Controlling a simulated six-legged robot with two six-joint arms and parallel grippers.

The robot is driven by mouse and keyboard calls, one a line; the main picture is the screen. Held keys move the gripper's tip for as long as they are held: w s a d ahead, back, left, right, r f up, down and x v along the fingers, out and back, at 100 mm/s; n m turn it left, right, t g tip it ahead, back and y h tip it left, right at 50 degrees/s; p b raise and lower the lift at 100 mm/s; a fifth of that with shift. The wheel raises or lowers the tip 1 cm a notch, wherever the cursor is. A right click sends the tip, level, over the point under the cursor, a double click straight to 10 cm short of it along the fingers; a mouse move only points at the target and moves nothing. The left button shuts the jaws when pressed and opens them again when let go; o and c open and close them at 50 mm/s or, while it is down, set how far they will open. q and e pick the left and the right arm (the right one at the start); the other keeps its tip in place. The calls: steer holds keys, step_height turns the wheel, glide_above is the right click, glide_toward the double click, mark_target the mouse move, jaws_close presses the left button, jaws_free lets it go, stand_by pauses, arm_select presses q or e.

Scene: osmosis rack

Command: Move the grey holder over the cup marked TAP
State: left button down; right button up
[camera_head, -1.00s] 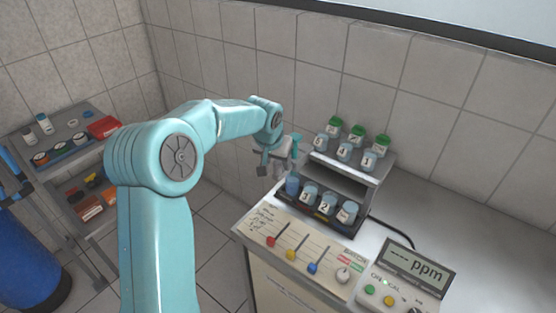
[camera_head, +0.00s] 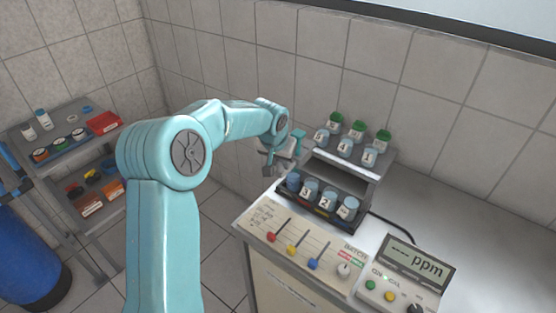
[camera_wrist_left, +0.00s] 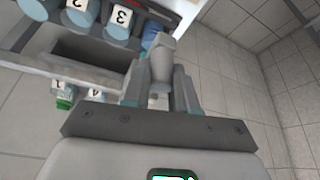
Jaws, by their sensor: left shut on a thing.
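My left gripper (camera_head: 279,160) is at the left end of the rack, above and beside the blue cup (camera_head: 293,181). In the left wrist view the gripper (camera_wrist_left: 159,88) is shut on a small grey piece, seemingly the grey holder (camera_wrist_left: 161,62). The blue cup shows partly behind it there (camera_wrist_left: 150,38). The front row also has cup 3 (camera_head: 310,189), cup 2 (camera_head: 328,197) and a right-end cup (camera_head: 348,208) whose label is unreadable. I cannot make out the word TAP on any cup. My right gripper is not in view.
The rack's upper shelf (camera_head: 345,168) holds labelled cups and green-topped ones. A control panel (camera_head: 300,245) and a ppm meter (camera_head: 415,265) stand in front. A tiled wall (camera_head: 330,60) is close behind. The bench at the right (camera_head: 470,240) is clear.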

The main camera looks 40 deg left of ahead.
arm_select(q)
steer(key=w+d+b, duration=0.2)
steer(key=d+b, duration=0.5)
steer(key=d, duration=1.3)
steer(key=shift+w, duration=0.15)
steer(key=shift+d+r, duration=0.1)
steer(key=shift+d, duration=0.05)
steer(key=c, duration=1.1)
jaws_free()
steer(key=shift+o, duration=1)
steer(key=shift+d, duration=0.2)
steer(key=v, duration=1.6)
steer(key=shift+r, duration=0.15)
